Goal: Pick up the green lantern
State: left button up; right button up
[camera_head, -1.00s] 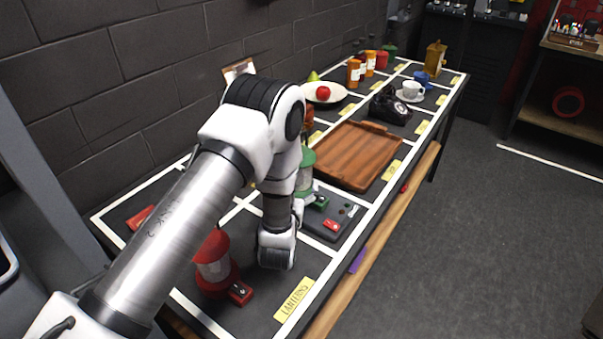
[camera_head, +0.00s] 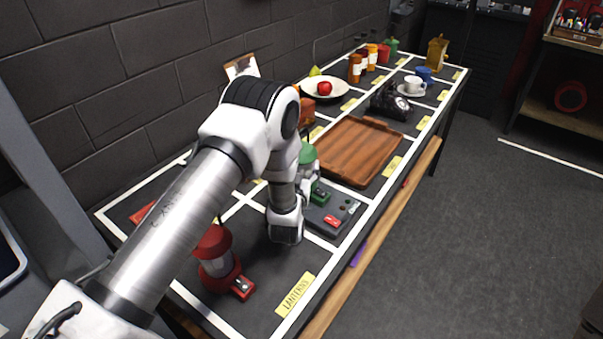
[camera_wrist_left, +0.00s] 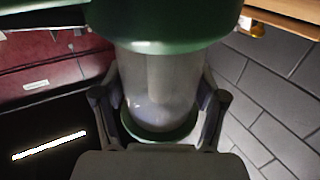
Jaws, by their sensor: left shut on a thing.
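The green lantern (camera_head: 307,153) is near the middle of the table in the head view, partly hidden by my left arm. Its green cap and small green front box show beside the wrist. In the left wrist view the green lantern (camera_wrist_left: 160,30) fills the middle, with a clear glass body and a green base rim. My left gripper (camera_wrist_left: 160,108) is shut around the glass, one finger on each side. Whether the base touches the table cannot be told. My right gripper is not in view.
A red lantern (camera_head: 215,258) stands near the front left, close under my arm. A grey button panel (camera_head: 334,216) is right of the green lantern. A wooden tray (camera_head: 355,150) lies behind it. A plate with fruit (camera_head: 324,88), a black telephone (camera_head: 391,103) and a cup (camera_head: 413,86) stand farther back.

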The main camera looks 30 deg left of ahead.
pick_arm(q)
jog(key=shift+w+r+p, duration=0.1)
jog(key=shift+r+p, duration=0.3)
jog(key=shift+r, duration=0.1)
jog(key=r+p, duration=0.2)
jog(key=r, duration=0.1)
jog(key=shift+s, duration=0.2)
jog(key=w+d+r+p+v, duration=0.1)
jog(key=d+p+v, duration=0.2)
jog(key=v, duration=1.3)
jog(key=d+m+h, duration=0.1)
jog(key=h, duration=0.1)
jog(key=w+d+r+m+h, duration=0.1)
jog(key=d+h, duration=0.1)
jog(key=w+d+m+t+h, duration=0.1)
jog(key=d+m, duration=0.1)
jog(key=shift+w+r+h, duration=0.2)
jog(key=shift+w+h, duration=0.05)
jog(key=shift+h, duration=0.15)
